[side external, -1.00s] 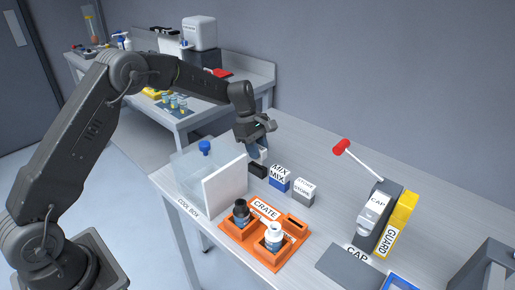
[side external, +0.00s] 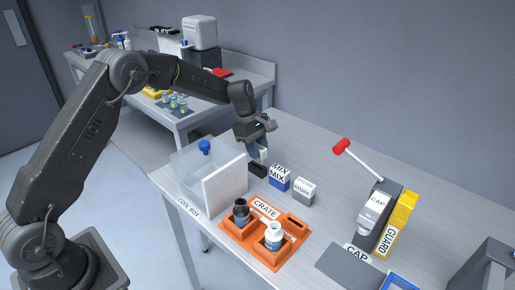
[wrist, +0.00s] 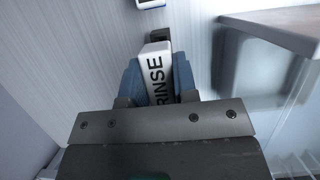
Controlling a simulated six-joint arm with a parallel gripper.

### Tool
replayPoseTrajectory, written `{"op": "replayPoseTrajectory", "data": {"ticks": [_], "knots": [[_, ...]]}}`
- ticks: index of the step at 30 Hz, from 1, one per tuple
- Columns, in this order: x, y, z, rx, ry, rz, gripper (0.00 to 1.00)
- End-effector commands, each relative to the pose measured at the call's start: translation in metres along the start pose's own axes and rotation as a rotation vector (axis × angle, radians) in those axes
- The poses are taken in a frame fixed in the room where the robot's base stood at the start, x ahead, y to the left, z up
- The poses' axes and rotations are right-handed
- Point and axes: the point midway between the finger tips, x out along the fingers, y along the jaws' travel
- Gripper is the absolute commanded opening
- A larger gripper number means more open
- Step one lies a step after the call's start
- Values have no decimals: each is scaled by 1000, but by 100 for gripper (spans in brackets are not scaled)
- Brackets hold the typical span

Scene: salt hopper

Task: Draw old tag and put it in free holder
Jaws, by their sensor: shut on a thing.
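A white tag marked RINSE (wrist: 157,72) is between the blue fingers of my gripper (wrist: 158,88) in the wrist view, with its lettering facing the camera. My gripper is shut on it. In the side view my gripper (side external: 258,157) is just above a small black holder (side external: 258,170). That holder also shows beyond the tag in the wrist view (wrist: 160,36). I cannot tell whether the tag's lower end is still inside it. A blue holder with a MIX tag (side external: 279,179) and a grey one marked STORE (side external: 304,191) stand to the right. The orange crate (side external: 235,232) has a dark slot at its right.
The clear cool box (side external: 182,165) with its white panel (side external: 224,188) stands close left of my gripper. Two bottles (side external: 240,212) (side external: 273,237) sit in the crate. A capping stand (side external: 374,215) with a red-knobbed lever is at right. The table behind the holders is clear.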

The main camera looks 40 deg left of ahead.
Motion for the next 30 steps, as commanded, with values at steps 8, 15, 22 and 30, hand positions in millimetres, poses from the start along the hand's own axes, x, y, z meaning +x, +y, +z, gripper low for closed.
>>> {"op": "replayPoseTrajectory", "data": {"ticks": [8, 15, 22, 30], "knots": [[5, 0, -2, -1, -1, -1, 0], [9, 0, -3, -1, -1, -1, 0], [14, 0, -5, -1, -1, 0, 0], [19, 0, -7, 0, -1, -1, 0]]}}
